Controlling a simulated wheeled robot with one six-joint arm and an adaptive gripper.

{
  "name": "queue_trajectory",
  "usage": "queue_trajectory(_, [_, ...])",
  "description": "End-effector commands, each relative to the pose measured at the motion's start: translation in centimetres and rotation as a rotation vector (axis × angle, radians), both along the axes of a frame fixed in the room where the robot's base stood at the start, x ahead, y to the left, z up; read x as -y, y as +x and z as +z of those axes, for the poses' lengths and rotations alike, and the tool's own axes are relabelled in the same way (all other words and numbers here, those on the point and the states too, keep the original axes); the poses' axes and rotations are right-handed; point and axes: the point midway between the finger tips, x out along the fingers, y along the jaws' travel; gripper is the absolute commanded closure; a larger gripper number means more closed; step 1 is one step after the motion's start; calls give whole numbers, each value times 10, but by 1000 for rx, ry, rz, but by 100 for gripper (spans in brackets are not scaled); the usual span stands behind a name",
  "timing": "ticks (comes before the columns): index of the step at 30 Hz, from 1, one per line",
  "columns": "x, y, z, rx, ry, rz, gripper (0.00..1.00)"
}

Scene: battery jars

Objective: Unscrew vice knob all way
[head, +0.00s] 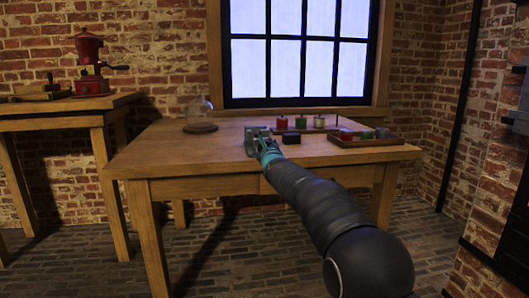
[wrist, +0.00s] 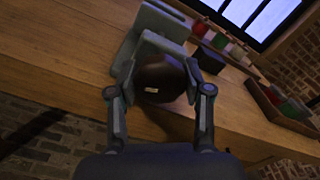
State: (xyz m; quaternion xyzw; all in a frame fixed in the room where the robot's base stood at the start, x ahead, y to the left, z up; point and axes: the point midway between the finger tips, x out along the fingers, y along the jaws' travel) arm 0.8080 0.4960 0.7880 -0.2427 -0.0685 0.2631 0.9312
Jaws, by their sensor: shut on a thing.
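The grey-green vice (head: 251,138) stands near the front edge of the wooden table in the head view. It also shows at the top of the wrist view (wrist: 152,30). The vice knob (wrist: 160,88) is a dark, round piece facing the wrist camera, with a small pale mark on it. My gripper (wrist: 159,80) has one finger on each side of the knob and is shut on it. In the head view my gripper (head: 268,152) reaches the vice from the front, and the knob is hidden behind it.
The wooden table (head: 205,162) has free room at left. A glass dome (head: 200,112) stands at the back left. A dark block (head: 291,137) sits right of the vice. Several coloured jars stand behind it, and a tray (head: 368,142) with small items lies at right.

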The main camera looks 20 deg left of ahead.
Motion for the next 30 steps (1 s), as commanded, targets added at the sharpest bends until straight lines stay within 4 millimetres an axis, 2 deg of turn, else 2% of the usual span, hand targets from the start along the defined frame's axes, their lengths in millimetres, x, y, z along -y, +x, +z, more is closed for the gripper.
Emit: queue_trajectory(30, [-1, 0, 0, 504, -822, 1, 85])
